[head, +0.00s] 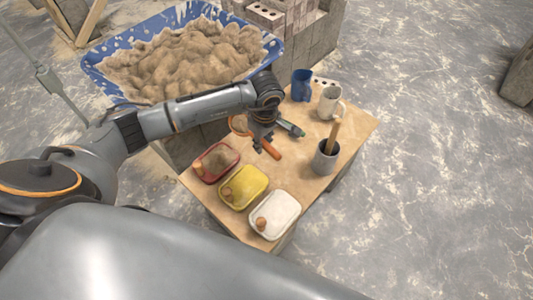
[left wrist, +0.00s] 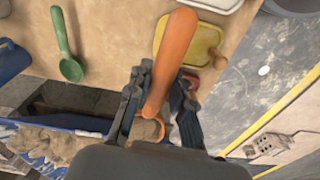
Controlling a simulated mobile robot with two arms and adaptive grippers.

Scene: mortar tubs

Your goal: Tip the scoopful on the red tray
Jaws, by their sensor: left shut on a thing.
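My left gripper (head: 262,140) is shut on the orange-handled scoop (head: 270,150) above the table's back left part. In the left wrist view the fingers (left wrist: 158,92) close on the scoop's orange handle (left wrist: 172,55). The scoop's bowl shows brown material in the head view, and is partly hidden in the wrist view. The red tray (head: 205,179) is on the table's left side, just left of and below the scoop in the head view. In the wrist view the red tray (left wrist: 192,81) is mostly hidden. My right gripper is out of view.
Yellow (head: 243,187) and white (head: 285,204) trays line up beside the red one. A green scoop (head: 292,128), grey pot (head: 325,160), blue mug (head: 302,85) and beige mug (head: 329,102) stand on the table (head: 355,125). A blue tub (head: 97,75) of mortar lies behind.

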